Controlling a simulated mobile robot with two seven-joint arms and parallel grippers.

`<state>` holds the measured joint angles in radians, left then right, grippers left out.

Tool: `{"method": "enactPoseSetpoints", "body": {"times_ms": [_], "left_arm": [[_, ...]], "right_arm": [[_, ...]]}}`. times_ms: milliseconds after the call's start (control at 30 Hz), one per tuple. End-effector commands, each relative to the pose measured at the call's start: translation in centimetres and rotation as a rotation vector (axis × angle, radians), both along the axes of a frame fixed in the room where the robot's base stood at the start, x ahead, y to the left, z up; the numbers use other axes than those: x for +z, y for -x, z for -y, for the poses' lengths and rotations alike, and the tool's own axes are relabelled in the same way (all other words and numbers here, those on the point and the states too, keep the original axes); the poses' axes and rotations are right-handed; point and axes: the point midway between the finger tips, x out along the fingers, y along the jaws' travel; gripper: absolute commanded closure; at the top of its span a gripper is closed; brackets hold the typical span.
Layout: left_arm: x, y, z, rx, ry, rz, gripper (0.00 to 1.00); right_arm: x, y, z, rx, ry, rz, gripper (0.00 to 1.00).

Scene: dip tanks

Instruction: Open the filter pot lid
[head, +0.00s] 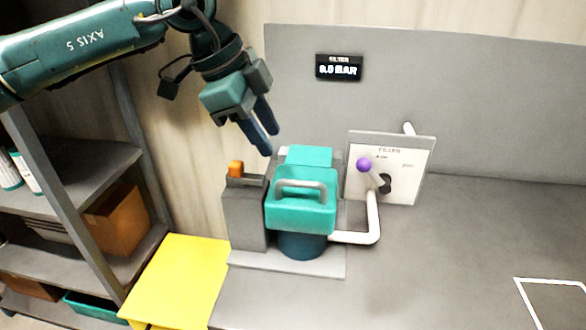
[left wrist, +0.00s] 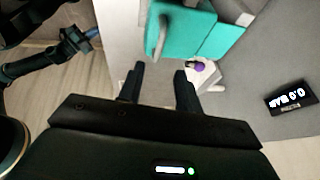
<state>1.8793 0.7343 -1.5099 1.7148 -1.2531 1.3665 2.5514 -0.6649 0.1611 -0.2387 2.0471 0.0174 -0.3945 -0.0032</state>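The filter pot (head: 302,246) is a dark blue body standing on a grey base. Its teal lid (head: 300,217) with a grey bar handle (head: 301,186) sits down on the pot. The lid also shows at the top of the left wrist view (left wrist: 184,34), with its handle (left wrist: 162,36) to the left. My left gripper (head: 267,141) is above and slightly left of the lid, apart from it. Its fingers are spread with nothing between them, as the left wrist view (left wrist: 160,72) shows. My right gripper is not seen.
A display (head: 339,67) reads 0.0 BAR. The grey worktop (head: 450,250) is clear at right.

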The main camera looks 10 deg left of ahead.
Motion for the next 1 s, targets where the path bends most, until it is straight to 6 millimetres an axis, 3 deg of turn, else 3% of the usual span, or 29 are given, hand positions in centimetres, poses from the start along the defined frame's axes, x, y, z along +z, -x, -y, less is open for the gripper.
{"method": "enactPoseSetpoints", "body": {"times_ms": [200, 433, 867, 1000], "left_arm": [[-4.3, -0.7, 1.9, -0.005, -0.001, -0.004, 0.66], [-7.5, -1.4, 3.3, -0.003, 0.001, -0.003, 0.66], [-8.8, -1.7, 3.8, -0.003, 0.002, -0.001, 0.66], [-8.8, -1.7, 3.8, -0.003, 0.002, -0.001, 0.75]], "right_arm": [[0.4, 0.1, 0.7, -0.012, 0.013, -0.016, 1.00], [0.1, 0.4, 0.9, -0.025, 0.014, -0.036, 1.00], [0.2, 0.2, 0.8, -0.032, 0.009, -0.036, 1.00], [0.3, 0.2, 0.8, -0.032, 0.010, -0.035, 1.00]]}}
